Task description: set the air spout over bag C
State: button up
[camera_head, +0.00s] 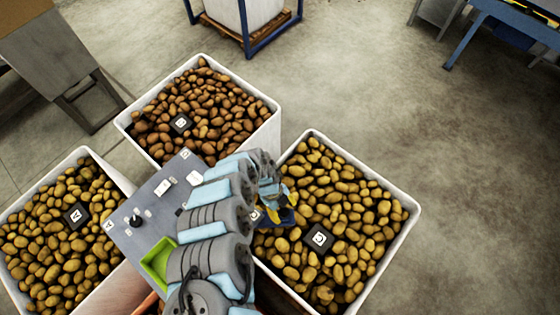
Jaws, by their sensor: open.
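Three white bags full of potatoes surround a grey panel. The right bag (408,225) has a black tag (318,238) with a white rounded mark, perhaps a C. The back bag (268,122) and the left bag (20,207) carry similar tags, too small to read surely. The panel (150,200) has a black knob (136,220), white labels and small marked stickers at its corners. I cannot make out an air spout for certain. My gripper (278,208) is open, over the left edge of the right bag. My arm hides much of it and part of the panel.
A green tray (158,262) sits at the panel's front edge. A grey metal stand (75,85) is at upper left. A white sack in a blue frame (272,38) stands at the back. Blue equipment (480,30) is at upper right. The floor on the right is clear.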

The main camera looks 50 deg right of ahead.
jog(key=v, duration=1.1)
dwell(0.6)
jog(key=shift+r, duration=0.15)
dwell(0.4)
